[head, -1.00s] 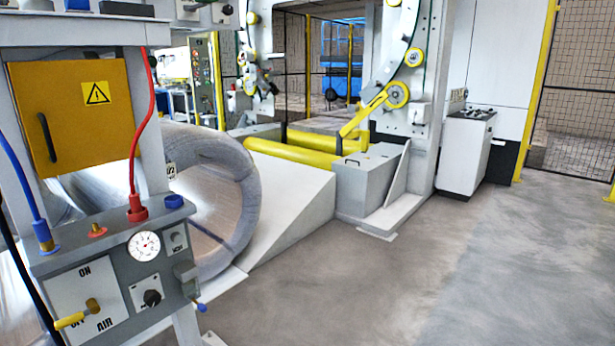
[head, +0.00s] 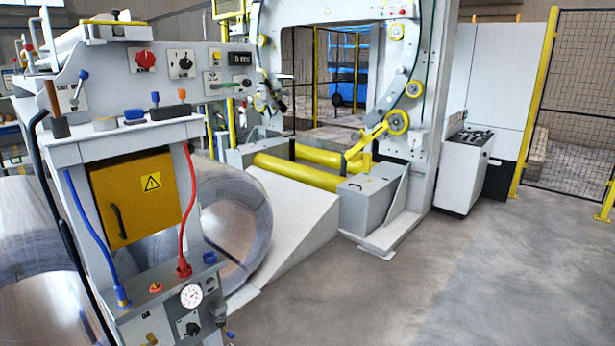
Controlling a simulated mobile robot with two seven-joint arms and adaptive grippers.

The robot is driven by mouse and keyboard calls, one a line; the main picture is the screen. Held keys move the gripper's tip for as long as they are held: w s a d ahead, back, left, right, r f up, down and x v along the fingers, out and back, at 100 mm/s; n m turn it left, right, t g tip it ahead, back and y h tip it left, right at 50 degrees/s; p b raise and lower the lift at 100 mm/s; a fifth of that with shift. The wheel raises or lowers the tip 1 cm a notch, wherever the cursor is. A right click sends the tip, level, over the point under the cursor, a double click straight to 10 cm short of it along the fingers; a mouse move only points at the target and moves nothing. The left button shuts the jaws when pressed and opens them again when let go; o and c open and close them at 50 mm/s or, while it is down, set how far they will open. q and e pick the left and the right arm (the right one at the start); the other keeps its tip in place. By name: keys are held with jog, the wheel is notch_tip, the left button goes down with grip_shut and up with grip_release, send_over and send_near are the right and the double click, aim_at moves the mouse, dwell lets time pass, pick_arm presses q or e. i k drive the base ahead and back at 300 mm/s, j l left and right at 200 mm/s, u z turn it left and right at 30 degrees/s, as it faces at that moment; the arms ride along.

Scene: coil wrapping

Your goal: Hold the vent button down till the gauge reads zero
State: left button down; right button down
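The round white gauge (head: 191,296) sits on the grey air panel (head: 160,304) at the lower left, below the yellow cabinet (head: 134,197). Its needle is too small to read. A small square grey fitting (head: 210,284) with a round centre sits just right of the gauge; I cannot tell whether it is the vent button. A black knob (head: 192,328) is below the gauge. A red hose (head: 189,210) and a blue hose (head: 92,235) run down to the panel. The panel's lower part is cut off by the frame. Neither of my grippers is in view.
An upper console (head: 140,72) with knobs and a small display stands above the cabinet, over a shelf (head: 110,136) with small items. A large wrapped coil (head: 238,215) lies behind the panel. A white ramp (head: 295,225) adjoins it. The floor (head: 420,285) at right is clear.

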aim_at(210, 282)
jog(key=i+l+u, duration=0.2)
jog(key=u, duration=0.3)
jog(key=i+l+u, duration=0.3)
jog(key=u, duration=0.15)
jog(key=i+l, duration=0.15)
jog(key=l, duration=0.2)
jog(key=i+l+u, duration=0.1)
jog(key=l, duration=0.25)
jog(key=i+l, duration=0.25)
jog(key=i+l+u, duration=0.1)
jog(key=l, duration=0.4)
